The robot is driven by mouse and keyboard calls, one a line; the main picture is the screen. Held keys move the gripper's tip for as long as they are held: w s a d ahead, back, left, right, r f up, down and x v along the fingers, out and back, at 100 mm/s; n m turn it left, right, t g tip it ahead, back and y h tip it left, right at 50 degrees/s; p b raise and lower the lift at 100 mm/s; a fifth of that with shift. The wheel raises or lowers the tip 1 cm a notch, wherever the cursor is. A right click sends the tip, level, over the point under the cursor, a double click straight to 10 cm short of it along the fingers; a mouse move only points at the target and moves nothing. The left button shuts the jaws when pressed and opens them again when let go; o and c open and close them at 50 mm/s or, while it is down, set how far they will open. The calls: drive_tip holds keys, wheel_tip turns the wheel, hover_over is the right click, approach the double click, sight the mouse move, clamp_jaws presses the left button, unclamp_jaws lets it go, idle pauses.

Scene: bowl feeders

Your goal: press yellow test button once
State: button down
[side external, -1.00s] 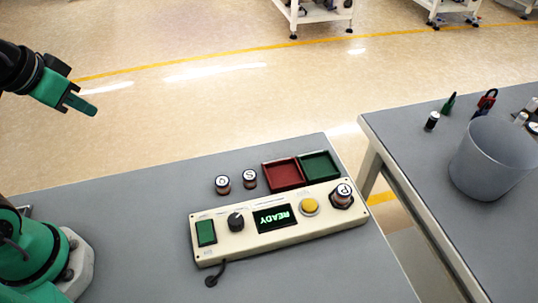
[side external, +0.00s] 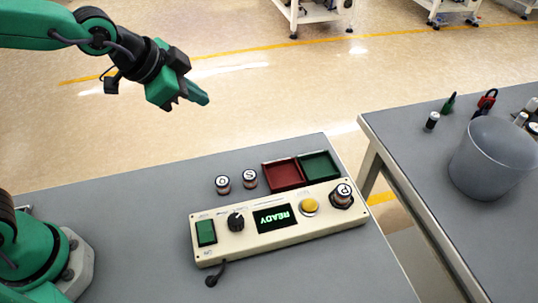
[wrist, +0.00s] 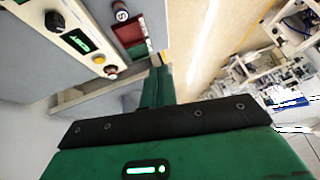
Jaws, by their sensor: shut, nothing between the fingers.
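The yellow test button (side external: 309,205) is a round dome on the cream control panel (side external: 228,243), right of the lit READY display (side external: 272,218). It also shows in the wrist view (wrist: 99,59), at the upper left. My gripper (side external: 203,98) is in the air above and left of the panel, well apart from the button. Its green fingers are shut with nothing between them; they also show in the wrist view (wrist: 158,85).
A black knob (side external: 236,221) and a green switch (side external: 206,232) sit on the panel. A cylinder marked P (side external: 342,196) stands at its right end. Two more cylinders (side external: 222,184) and red (side external: 284,174) and green (side external: 320,166) trays lie behind. A second table holds a grey bin (side external: 490,160).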

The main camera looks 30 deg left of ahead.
drive_tip(key=w+d+f+m+h, duration=0.1)
drive_tip(key=d+f+m, duration=0.1)
drive_tip(key=d, duration=0.4)
drive_tip(key=w+d+f+m+h, duration=0.1)
drive_tip(key=w+d+f+m, duration=0.1)
drive_tip(key=d, duration=0.3)
drive_tip(key=m+h, duration=0.2)
drive_tip(key=m, duration=0.2)
hover_over(304, 205)
wheel_tip(304, 205, down, 4)
drive_tip(key=shift+d+f, duration=0.1)
drive_tip(key=shift+f, duration=0.05)
drive_tip(key=shift+f, duration=0.1)
drive_tip(key=shift+f, duration=4.3)
drive_tip(key=shift+f, duration=0.15)
drive_tip(key=shift+f, duration=0.3)
drive_tip(key=shift+f, duration=0.5)
drive_tip(key=shift+r, duration=0.95)
